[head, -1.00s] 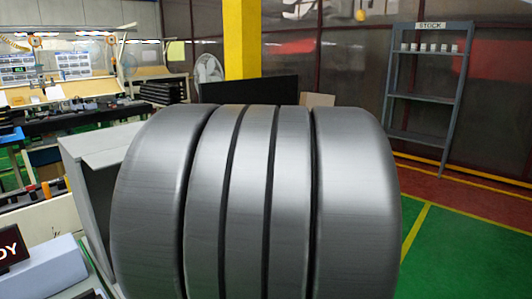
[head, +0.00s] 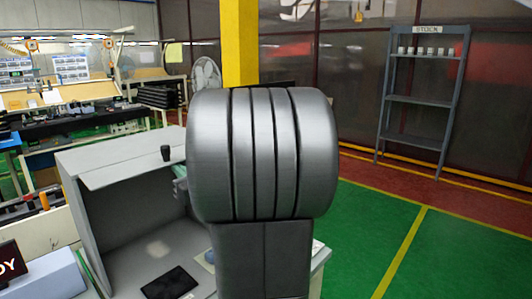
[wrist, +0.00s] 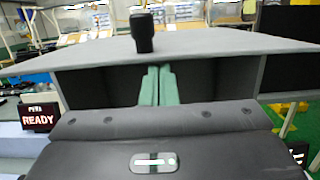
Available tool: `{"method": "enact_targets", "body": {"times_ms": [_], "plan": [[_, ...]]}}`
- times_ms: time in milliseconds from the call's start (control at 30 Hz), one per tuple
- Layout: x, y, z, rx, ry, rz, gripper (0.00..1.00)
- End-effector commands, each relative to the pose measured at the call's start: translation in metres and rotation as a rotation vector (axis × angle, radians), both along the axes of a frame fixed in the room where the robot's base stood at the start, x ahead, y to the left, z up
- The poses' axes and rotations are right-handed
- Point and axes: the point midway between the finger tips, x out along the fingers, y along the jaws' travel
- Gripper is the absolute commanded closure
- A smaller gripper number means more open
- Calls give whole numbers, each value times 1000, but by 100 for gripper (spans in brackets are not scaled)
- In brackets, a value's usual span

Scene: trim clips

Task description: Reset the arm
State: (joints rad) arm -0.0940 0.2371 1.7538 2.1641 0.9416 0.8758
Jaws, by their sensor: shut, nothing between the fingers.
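My gripper (wrist: 158,74) shows in the wrist view as two green fingers pressed together, shut and empty. It points toward the open front of a grey box (wrist: 215,42). In the head view my own dark grey arm fills the middle and hides most of the gripper; only a bit of green shows at the arm's left edge. The grey box (head: 110,160) stands to the left of my arm there, with a small black knob (head: 165,153) on its top. The knob also shows in the wrist view (wrist: 143,32), beyond the fingers.
A dark flat pad (head: 170,283) lies on the box floor. A READY sign (wrist: 39,117) stands left of the box. Workbenches (head: 80,125) line the back left. A stock shelf (head: 425,95) stands at the back right. The green floor (head: 370,225) at right is clear.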

Motion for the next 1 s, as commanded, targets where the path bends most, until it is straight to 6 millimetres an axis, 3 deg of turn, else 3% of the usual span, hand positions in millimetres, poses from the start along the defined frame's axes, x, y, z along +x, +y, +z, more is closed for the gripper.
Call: {"method": "enact_targets", "body": {"times_ms": [533, 1000], "plan": [[-1, 1, 2, 1, -1, 0, 100], [2, -13, -36, 0, -3, -1, 100]]}}
